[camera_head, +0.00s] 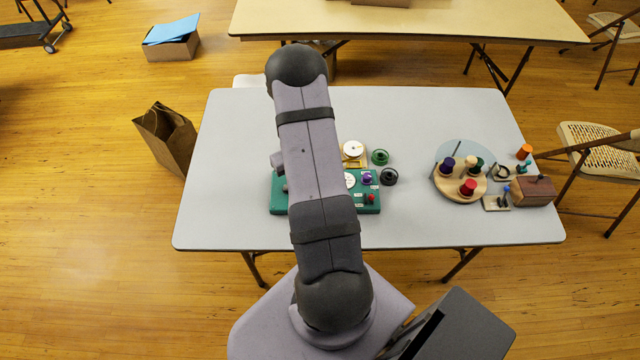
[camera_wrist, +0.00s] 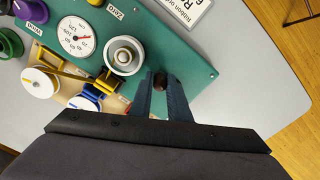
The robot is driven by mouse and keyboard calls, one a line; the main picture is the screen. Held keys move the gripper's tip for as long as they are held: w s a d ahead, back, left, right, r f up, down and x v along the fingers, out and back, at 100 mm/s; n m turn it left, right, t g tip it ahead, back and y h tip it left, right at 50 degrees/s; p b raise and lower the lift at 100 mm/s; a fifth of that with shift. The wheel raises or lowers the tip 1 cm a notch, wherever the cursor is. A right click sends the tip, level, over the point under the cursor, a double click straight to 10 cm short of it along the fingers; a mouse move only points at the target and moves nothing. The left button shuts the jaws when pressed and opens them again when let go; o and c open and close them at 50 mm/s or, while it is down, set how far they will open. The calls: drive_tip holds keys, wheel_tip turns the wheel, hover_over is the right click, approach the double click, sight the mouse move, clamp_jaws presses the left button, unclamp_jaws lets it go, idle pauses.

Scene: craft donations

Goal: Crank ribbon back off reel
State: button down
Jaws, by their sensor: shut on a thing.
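In the wrist view, my gripper (camera_wrist: 162,77) is shut on a small dark brown knob (camera_wrist: 159,84), which sits between the two blue-grey fingers over the green board (camera_wrist: 190,70). A round white-and-grey hub (camera_wrist: 124,54) is mounted on the board just left of the knob. Any arm joining the two is not clear. A white dial with a red needle (camera_wrist: 76,36) is left of the hub. A white reel (camera_wrist: 40,82) stands in a yellow holder, and another white reel (camera_wrist: 84,104) has a blue part beside it. In the head view my arm hides much of the green board (camera_head: 280,203) and the knob.
A sign (camera_wrist: 186,9) lies at the board's far side. On the grey table (camera_head: 480,115), a green spool (camera_head: 380,157) and a black spool (camera_head: 389,176) stand right of the board. Further right are a round wooden tray (camera_head: 447,193) with spools and a brown block (camera_head: 532,190).

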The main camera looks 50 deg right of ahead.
idle(0.3)
drive_tip(key=shift+s+a, duration=0.2)
drive_tip(key=shift+a, duration=0.2)
drive_tip(key=c, duration=1.7)
unclamp_jaws()
drive_tip(key=shift+c, duration=0.2)
drive_tip(key=shift+r, duration=0.1)
drive_tip(key=shift+r+p, duration=2.95)
drive_tip(key=shift+r, duration=0.75)
